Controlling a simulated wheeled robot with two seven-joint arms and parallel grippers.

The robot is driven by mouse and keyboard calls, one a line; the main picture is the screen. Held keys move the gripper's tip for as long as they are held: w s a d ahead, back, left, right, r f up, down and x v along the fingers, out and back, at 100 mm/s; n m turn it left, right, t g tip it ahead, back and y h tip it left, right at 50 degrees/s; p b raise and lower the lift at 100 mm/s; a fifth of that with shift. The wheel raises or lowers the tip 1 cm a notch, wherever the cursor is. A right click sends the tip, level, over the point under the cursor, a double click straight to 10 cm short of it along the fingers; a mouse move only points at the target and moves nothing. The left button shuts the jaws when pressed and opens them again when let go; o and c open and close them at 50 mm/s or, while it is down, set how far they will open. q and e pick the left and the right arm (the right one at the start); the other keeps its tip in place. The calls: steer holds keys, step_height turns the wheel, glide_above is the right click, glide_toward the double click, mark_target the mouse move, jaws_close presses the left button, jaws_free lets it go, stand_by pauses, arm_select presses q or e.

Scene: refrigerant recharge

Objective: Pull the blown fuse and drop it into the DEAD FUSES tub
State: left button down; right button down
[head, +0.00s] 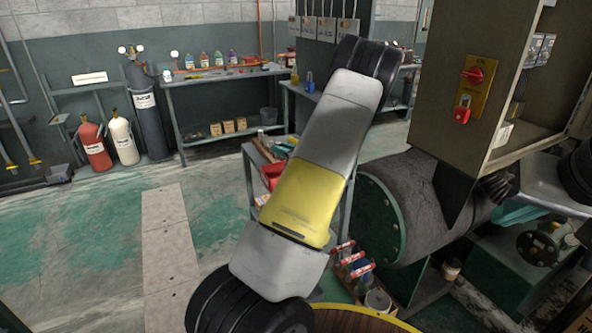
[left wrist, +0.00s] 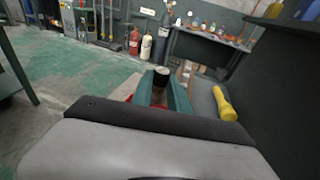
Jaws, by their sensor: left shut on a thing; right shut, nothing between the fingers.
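In the left wrist view my left gripper (left wrist: 163,92) has its teal fingers shut on a dark cylinder with a pale end cap, which looks like the fuse (left wrist: 160,80). Red shows just below and beside the fingers; I cannot tell whether it is the DEAD FUSES tub. In the head view a red container (head: 271,172) sits on the cart beside my left arm, its label not readable. My left arm covers part of the cart, and I cannot make out the left gripper there.
An open electrical cabinet (head: 490,90) with a red padlock (head: 462,112) stands at the right, above a large dark tank (head: 400,205). A workbench (head: 222,76) and gas cylinders (head: 143,105) line the back wall. A yellow handle-like object (left wrist: 223,103) lies right of the left gripper.

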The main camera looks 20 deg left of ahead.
mark_target(282, 164)
arm_select(q)
steer(key=shift+f, duration=2.95)
steer(key=c, duration=1.2)
jaws_free()
steer(key=v, duration=0.7)
steer(key=shift+s+d, duration=0.2)
steer(key=shift+d, duration=0.15)
